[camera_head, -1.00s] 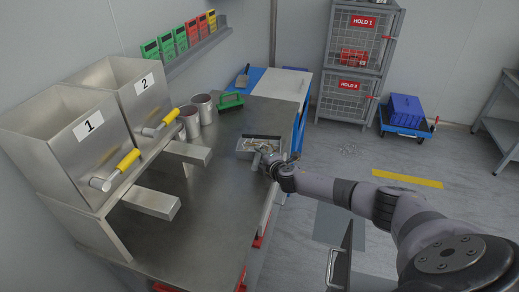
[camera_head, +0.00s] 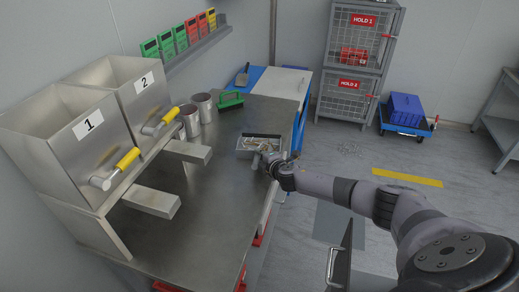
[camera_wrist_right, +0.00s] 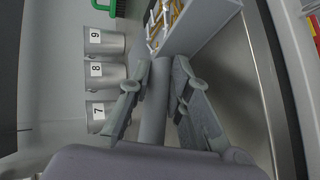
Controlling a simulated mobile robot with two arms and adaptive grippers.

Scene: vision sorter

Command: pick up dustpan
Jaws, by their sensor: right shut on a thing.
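The dustpan (camera_head: 246,144) is a grey metal pan with a dark rim. It holds small yellowish and pale pieces and is at the right edge of the steel bench. Its round grey handle (camera_wrist_right: 154,110) runs between the fingers of my right gripper (camera_wrist_right: 160,82) in the right wrist view. My right gripper (camera_head: 270,162) is shut on this handle in the head view. Whether the pan touches the bench or is slightly above it, I cannot tell. My left gripper is not in view.
A green brush (camera_head: 230,100) lies behind the dustpan on the bench (camera_head: 215,190). Metal cups (camera_head: 190,122) and numbered hoppers (camera_head: 90,122) stand left. A blue cart with a grey top (camera_head: 280,85) is beyond.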

